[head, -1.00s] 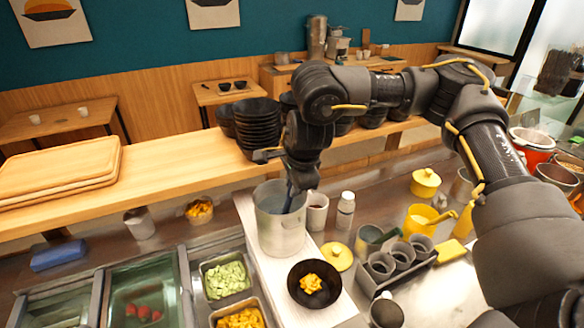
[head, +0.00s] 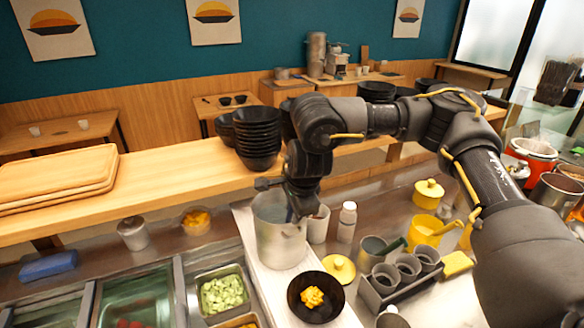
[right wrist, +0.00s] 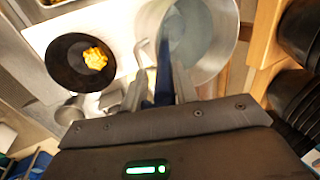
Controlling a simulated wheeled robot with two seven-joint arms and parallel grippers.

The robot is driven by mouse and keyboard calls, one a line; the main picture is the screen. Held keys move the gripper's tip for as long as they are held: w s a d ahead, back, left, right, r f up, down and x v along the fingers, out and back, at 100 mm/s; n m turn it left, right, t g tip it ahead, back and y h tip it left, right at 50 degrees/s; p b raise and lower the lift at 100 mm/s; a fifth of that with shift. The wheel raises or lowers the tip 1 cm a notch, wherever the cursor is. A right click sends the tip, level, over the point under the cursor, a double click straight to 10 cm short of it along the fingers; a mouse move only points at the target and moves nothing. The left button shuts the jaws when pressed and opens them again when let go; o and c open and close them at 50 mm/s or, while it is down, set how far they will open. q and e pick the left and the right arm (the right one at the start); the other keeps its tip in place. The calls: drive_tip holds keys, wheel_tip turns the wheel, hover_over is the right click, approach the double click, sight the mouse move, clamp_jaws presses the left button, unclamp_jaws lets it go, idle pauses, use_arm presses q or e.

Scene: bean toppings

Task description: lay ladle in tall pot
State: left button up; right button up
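The tall pot (head: 281,246) is a grey metal cylinder on the white board, left of the picture's middle at the bottom. My right gripper (head: 298,208) points down over its mouth. In the right wrist view, the gripper's fingers (right wrist: 160,88) are close on both sides of the ladle's dark blue handle (right wrist: 163,72). They look shut on it. The handle runs toward the open pot (right wrist: 213,62), and the ladle's lower end appears inside the pot's mouth. The pot wall hides that end in the head view. My left gripper is not in view.
A black bowl with yellow topping (head: 315,297) stands right of the pot. A white cup (head: 318,224), a white bottle (head: 347,222) and a yellow lid (head: 339,268) are close by. Stacked dark bowls (head: 257,135) stand on the wooden shelf behind. A caddy with grey cups (head: 402,280) is at right.

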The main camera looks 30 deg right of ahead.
drive_tip(key=shift+o, duration=1.2)
drive_tip(key=shift+r, duration=0.15)
drive_tip(key=shift+r, duration=0.35)
drive_tip(key=b+v, duration=0.2)
drive_tip(key=v, duration=0.8)
drive_tip(key=shift+s, duration=0.2)
drive_tip(key=shift+f, duration=0.1)
